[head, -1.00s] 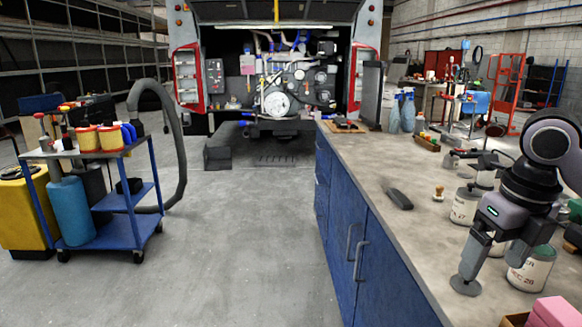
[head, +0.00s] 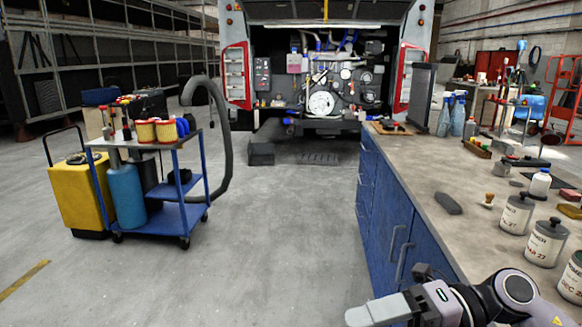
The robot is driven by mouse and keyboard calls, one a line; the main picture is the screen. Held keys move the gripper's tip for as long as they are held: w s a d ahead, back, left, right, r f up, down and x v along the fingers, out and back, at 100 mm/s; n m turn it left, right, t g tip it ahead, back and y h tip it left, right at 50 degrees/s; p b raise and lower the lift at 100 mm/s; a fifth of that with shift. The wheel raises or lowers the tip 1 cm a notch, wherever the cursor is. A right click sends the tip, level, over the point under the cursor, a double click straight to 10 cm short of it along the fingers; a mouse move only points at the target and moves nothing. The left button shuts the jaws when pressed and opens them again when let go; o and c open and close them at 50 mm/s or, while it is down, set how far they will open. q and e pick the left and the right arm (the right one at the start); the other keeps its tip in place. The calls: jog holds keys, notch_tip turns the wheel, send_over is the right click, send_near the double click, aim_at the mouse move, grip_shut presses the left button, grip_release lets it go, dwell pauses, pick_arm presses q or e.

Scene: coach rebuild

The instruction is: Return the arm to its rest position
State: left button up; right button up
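My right arm comes in from the bottom right corner, and its gripper (head: 368,313) points left, low in front of the blue workbench (head: 385,215). Its pale fingers overlap in this view and the bottom edge of the picture cuts them off, so I cannot tell whether they are open or shut. I see no object in them. My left gripper is not in view.
Grey tins (head: 545,243), a white bottle (head: 540,183), a wooden-handled stamp (head: 488,200) and a dark block (head: 448,203) stand or lie on the bench top. A blue trolley (head: 175,217) stands at left beside a yellow bin (head: 78,200). The floor between is clear.

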jog(key=w+d+f+m+t+h+p, duration=0.1)
jog(key=w+d+f+m+t+h, duration=0.15)
jog(key=m+t, duration=0.5)
jog(key=w+d+f+m+t+h, duration=0.15)
jog(key=f+m+t, duration=0.3)
jog(key=m, duration=0.55)
jog(key=w+d+f+m+t+h+p, duration=0.1)
jog(key=f+m+t+h, duration=0.15)
jog(key=m+t, duration=0.55)
jog(key=s+d+f+m+g+h, duration=0.2)
jog(key=s+f+m+g+h, duration=0.1)
jog(key=s+f, duration=0.4)
jog(key=s+d+f+m+g+h, duration=0.2)
jog(key=s+f+m+g+h, duration=0.2)
jog(key=f, duration=0.9)
jog(key=s+m+g, duration=0.1)
jog(key=s+m, duration=0.2)
jog(key=shift+d+f, duration=0.15)
jog(key=shift+d, duration=0.05)
